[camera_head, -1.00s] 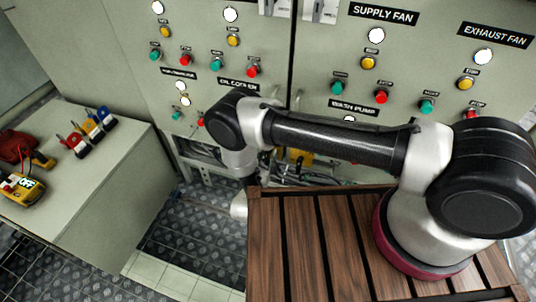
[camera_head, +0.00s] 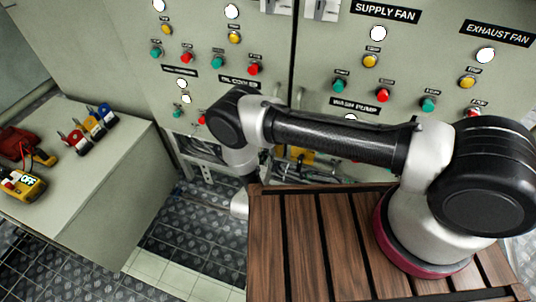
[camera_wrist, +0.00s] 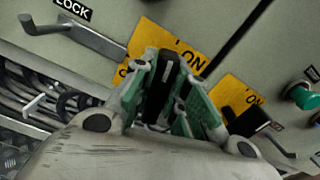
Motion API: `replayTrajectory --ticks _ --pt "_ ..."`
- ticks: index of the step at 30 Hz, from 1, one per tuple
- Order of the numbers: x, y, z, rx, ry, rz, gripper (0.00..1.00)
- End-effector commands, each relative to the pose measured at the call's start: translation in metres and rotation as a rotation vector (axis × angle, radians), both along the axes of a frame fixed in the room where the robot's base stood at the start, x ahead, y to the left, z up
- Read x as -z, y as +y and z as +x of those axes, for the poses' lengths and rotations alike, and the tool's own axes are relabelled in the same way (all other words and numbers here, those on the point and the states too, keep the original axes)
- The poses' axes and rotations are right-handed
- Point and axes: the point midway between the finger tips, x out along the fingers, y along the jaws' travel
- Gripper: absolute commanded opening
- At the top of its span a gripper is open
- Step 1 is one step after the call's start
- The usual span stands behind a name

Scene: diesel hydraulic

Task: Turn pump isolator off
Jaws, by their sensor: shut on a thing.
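In the wrist view, my gripper (camera_wrist: 172,105) is shut on a black switch handle (camera_wrist: 172,72), its green-padded fingers on either side. The handle stands in front of a yellow plate (camera_wrist: 152,38) marked "ON". A second yellow "ON" plate (camera_wrist: 236,92) with its own black handle (camera_wrist: 249,122) is to the right, apart from the fingers. No label naming either switch as the pump isolator is readable. The rest of the first plate is hidden behind my fingers. In the head view my arm hides the gripper, and part of a yellow plate (camera_head: 298,153) shows below my forearm.
A metal bar handle (camera_wrist: 80,38) is at upper left of the wrist view, with cables (camera_wrist: 40,100) below it. A green button (camera_wrist: 300,95) is at right. The head view shows the control cabinet (camera_head: 215,120) and a side bench (camera_head: 120,165) with a multimeter (camera_head: 24,185).

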Motion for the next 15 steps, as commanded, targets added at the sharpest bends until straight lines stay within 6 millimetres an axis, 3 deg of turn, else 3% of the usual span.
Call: replayTrajectory --ticks 15 --pt "0.0021 0.0033 0.0010 -0.001 0.167 -0.459 0.00"
